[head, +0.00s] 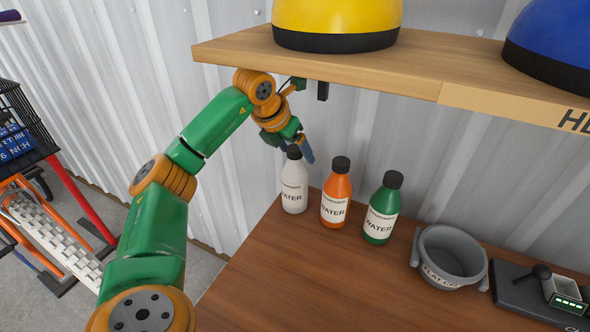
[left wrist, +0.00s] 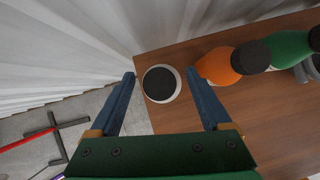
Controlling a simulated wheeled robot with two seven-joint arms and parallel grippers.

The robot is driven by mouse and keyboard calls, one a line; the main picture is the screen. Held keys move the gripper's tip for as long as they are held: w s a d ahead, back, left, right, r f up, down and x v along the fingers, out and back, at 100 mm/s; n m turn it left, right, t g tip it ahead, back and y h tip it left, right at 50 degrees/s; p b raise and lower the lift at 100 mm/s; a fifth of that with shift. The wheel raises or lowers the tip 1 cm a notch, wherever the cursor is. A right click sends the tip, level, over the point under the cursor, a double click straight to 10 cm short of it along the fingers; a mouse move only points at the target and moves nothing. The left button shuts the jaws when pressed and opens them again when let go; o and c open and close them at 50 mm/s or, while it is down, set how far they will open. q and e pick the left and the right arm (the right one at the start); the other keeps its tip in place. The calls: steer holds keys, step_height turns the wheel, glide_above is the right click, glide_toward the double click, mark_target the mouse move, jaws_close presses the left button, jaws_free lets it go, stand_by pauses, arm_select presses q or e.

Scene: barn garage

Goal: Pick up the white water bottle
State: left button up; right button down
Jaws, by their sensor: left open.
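The white water bottle (head: 294,186) stands upright at the left back corner of the wooden table, with a black cap. My left gripper (head: 299,150) is at the bottle's top, under the shelf. In the left wrist view, the two blue fingers of the left gripper (left wrist: 166,84) are open, one on each side of the white bottle's black cap (left wrist: 160,84), with gaps between. The wrist view looks down on the cap, which hides most of the bottle. My right gripper is not in view.
An orange bottle (head: 336,196) and a green bottle (head: 381,212) stand close to the right. A grey pot (head: 451,260) and a black scale-like device (head: 525,290) are further right. A wooden shelf (head: 330,68) with yellow and blue helmets overhangs the back. The table's front is clear.

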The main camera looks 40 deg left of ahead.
arm_select(q)
steer(key=x, duration=0.3)
steer(key=shift+w+a+f, duration=0.1)
steer(key=shift+f, duration=0.2)
steer(key=shift+r, duration=0.1)
jaws_close()
stand_by(1.0)
